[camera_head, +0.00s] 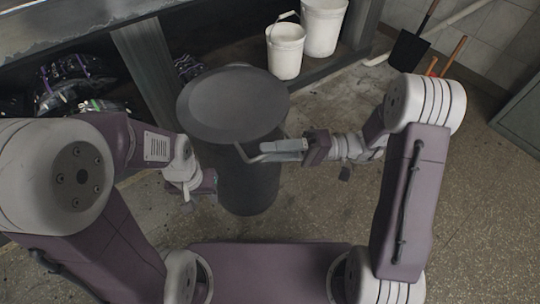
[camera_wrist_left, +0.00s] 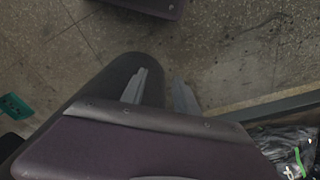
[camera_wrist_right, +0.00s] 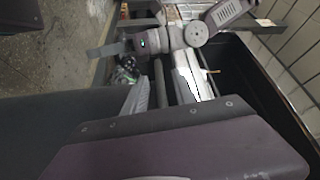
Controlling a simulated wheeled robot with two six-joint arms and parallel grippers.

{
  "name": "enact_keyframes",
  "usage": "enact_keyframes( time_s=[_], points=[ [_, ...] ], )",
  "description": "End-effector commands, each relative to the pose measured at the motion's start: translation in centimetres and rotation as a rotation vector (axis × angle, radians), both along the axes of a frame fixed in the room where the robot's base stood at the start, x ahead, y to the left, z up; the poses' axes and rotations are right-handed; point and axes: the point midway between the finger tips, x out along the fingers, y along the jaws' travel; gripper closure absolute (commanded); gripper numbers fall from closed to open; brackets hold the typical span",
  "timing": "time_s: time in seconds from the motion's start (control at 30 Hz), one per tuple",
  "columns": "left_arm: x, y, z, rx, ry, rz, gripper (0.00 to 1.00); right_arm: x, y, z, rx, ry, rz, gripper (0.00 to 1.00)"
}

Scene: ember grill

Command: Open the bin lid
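The bin (camera_head: 247,190) is a dark grey cylinder standing on the floor in the middle of the head view. Its round lid (camera_head: 233,102) lies over the top, and no opening into the bin shows. My right gripper (camera_head: 275,148) is at the bin's right side, just below the lid rim. In the right wrist view its fingers (camera_wrist_right: 162,90) are apart, with a thin dark bar (camera_wrist_right: 160,80) between them; contact is unclear. My left gripper (camera_head: 209,183) is low at the bin's left side, fingertips hidden there. In the left wrist view its fingers (camera_wrist_left: 160,90) are apart and empty, beside the bin (camera_wrist_left: 124,68).
Two white buckets (camera_head: 285,50) stand on a low shelf behind the bin. Dark wrapped bags (camera_head: 75,75) lie under the counter at the left. A shovel (camera_head: 408,48) leans at the back right. The floor right of my right arm is clear.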

Motion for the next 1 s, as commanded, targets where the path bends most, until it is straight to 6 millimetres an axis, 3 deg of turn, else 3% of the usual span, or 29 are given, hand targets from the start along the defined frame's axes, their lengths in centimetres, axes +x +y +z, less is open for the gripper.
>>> enact_keyframes(
  time_s=[0.27,0.4,1.0],
  points=[
    [0.01,0.0,-0.14,0.0,0.0,0.0,0.64,-0.08,0.42,0.1,-0.001,0.001,0.0,0.67],
    [0.01,0.0,-0.14,0.0,0.0,0.0,0.64,-0.08,0.41,0.09,-0.001,0.001,0.0,1.0],
    [0.01,0.0,-0.15,0.0,0.0,0.0,0.64,-0.08,0.38,0.06,-0.001,0.001,0.001,1.0]
  ],
)
